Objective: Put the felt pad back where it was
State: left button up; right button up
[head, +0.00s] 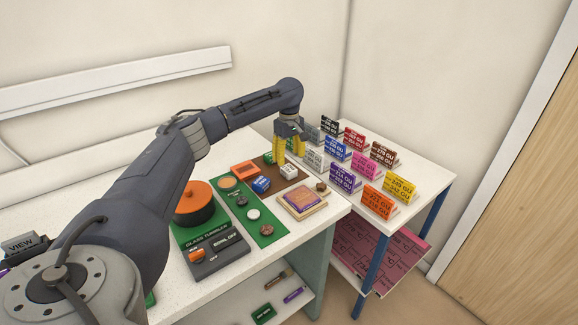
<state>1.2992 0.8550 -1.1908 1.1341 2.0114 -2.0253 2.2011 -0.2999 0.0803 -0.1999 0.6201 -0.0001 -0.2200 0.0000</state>
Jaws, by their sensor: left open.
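No thing in the head view is clearly readable as the felt pad. My left gripper (290,158) has yellow fingers, points down and is open. It is over the far part of the brown mat (292,184), with its fingertips close to a small white block (289,172); contact cannot be told. My right gripper is out of view.
A glass tumbler machine (217,256) with an orange-lidded drum (195,203) stands left of the mats. An orange tray (244,169), a blue block (261,185) and a wooden tray (318,207) are nearby. Several coloured label stands crowd the side table (425,172).

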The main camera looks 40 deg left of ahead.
aim_at(289, 168)
pick_arm(q)
notch_tip(289, 168, up, 7)
jog(key=shift+f, duration=0.15)
dwell(0.6)
